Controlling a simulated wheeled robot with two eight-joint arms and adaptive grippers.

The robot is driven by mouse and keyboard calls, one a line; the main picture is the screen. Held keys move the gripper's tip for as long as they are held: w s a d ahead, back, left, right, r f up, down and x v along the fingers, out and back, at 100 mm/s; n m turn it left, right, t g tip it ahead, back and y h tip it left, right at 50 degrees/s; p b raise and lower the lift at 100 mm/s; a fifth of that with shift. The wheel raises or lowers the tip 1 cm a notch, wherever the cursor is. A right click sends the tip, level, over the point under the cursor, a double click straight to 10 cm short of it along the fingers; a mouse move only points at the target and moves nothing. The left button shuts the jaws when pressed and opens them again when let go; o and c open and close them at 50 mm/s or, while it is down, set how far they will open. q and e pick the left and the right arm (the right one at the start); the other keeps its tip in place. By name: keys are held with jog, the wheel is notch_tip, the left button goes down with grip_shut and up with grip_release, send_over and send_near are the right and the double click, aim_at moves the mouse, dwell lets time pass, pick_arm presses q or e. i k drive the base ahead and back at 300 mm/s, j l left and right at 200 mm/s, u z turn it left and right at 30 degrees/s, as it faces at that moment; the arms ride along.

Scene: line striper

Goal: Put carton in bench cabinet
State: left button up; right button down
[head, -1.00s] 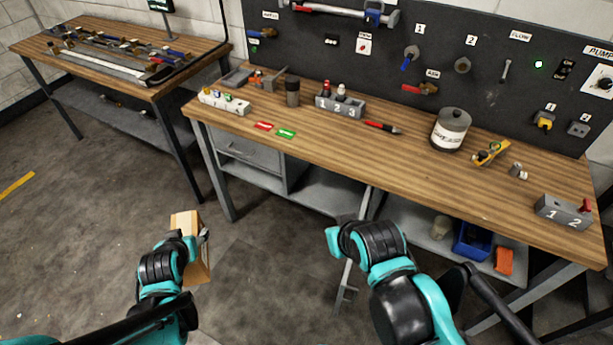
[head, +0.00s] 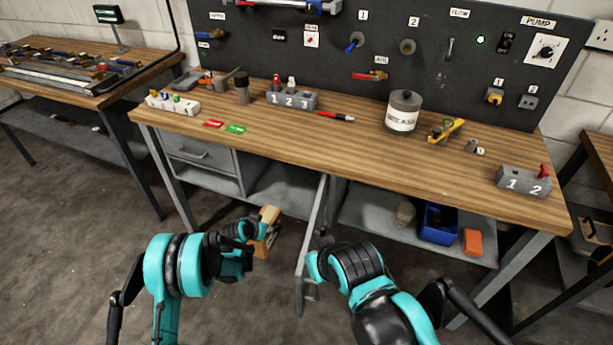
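The carton (head: 270,226), a tan box with a darker printed side, is at the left gripper (head: 256,234), held off the floor in front of the bench. The fingers are mostly hidden, but the carton moves with them. The bench cabinet (head: 279,184) under the worktop has its grey door (head: 313,235) swung open toward me; the carton is just left of this door, outside the cabinet. My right gripper (head: 313,264) is beside the door, low on its right side. Its fingers are hidden by my wrist, so I cannot tell its opening or whether it touches the door.
A drawer (head: 200,152) sits left of the cabinet bay. On the lower shelf right of the door are a blue bin (head: 438,222), an orange block (head: 472,243) and a beige jar (head: 404,213). A bench leg (head: 170,182) stands at left. The floor before the bench is clear.

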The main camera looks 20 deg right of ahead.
aim_at(299, 185)
jog(key=i+l, duration=0.2)
jog(key=l, duration=0.2)
jog(key=i+l, duration=0.25)
jog(key=l, duration=0.15)
jog(key=i+l, duration=0.2)
jog(key=l, duration=0.2)
